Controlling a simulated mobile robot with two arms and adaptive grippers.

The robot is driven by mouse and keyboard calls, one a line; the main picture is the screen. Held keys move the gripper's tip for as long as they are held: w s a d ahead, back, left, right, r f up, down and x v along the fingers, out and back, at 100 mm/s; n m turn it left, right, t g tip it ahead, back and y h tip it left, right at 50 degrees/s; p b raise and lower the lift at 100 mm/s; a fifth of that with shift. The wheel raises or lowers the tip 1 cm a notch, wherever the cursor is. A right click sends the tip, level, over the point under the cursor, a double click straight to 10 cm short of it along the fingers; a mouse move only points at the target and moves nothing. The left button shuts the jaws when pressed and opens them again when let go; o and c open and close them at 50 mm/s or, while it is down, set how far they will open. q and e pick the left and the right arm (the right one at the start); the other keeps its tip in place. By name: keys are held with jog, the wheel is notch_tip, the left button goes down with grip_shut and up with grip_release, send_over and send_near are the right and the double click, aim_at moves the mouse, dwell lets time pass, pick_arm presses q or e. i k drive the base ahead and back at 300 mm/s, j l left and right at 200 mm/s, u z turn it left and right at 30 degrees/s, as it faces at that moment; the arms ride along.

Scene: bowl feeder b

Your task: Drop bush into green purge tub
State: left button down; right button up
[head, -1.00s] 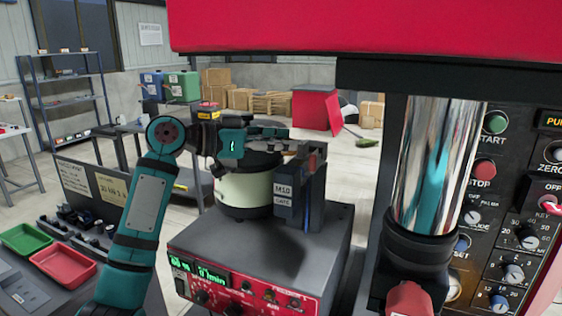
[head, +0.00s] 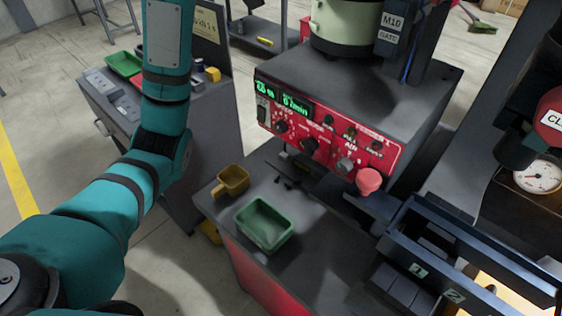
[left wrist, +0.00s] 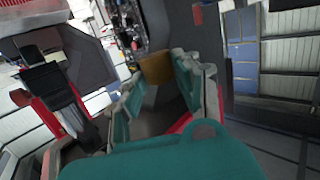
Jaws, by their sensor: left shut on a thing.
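A green tub (head: 264,224) sits on the grey bench in front of the red control panel. It is open-topped and looks empty. My left arm comes in from the left and rises out of the top of the head view, so its gripper is not seen there. In the left wrist view my left gripper (left wrist: 158,88) is shut on a plain brown thing (left wrist: 157,68), which I take for the bush. It sits between the fingertips, and its shape is partly hidden by them. My right gripper is in neither view.
A mustard scoop-like tub (head: 231,180) stands just behind and left of the green tub. The red control panel (head: 320,130) and the pale feeder bowl (head: 345,28) are behind. A dark numbered chute (head: 465,255) is at the right. Another green tray (head: 124,63) lies on the left bench.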

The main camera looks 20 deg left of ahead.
aim_at(258, 227)
jog(key=k+j+z, duration=0.15)
jog(key=j, duration=0.25)
jog(key=k+j+z, duration=0.15)
jog(key=j, duration=0.3)
jog(key=k+j+z, duration=0.15)
jog(key=j, duration=0.25)
jog(key=k+j+z, duration=0.15)
jog(key=j, duration=0.2)
jog(key=k+j+z, duration=0.15)
jog(key=j, duration=0.2)
jog(key=k, duration=0.05)
